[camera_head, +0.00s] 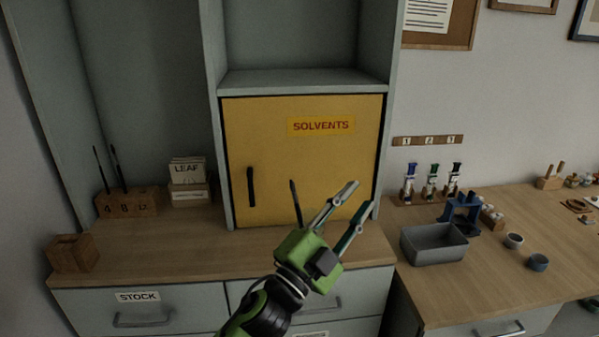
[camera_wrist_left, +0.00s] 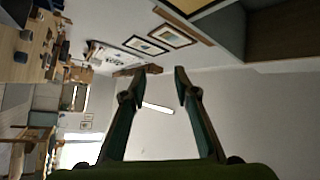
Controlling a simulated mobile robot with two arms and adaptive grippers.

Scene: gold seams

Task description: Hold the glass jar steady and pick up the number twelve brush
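My left gripper (camera_head: 360,196) is raised in front of the yellow cabinet, its two fingers apart with nothing between them. Its open fingers also show in the left wrist view (camera_wrist_left: 167,69), pointing at bare wall. A thin dark stick like a brush handle (camera_head: 295,200) stands nearly upright just behind the gripper body. Its lower end is hidden, and no glass jar can be made out there. A wooden brush block (camera_head: 127,204) at the left bears the marks 4, 8 and a third, hard-to-read one. Brushes stand at 4 and 8; none shows at the third. My right gripper is not in view.
The yellow SOLVENTS cabinet (camera_head: 300,155) closes off the back of the counter. A card box marked LEAF (camera_head: 187,180) and an empty-looking wooden block (camera_head: 73,253) stand left. A grey tray (camera_head: 433,245), a blue stand (camera_head: 461,210) and small cups are right. The left-middle counter (camera_head: 180,240) is clear.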

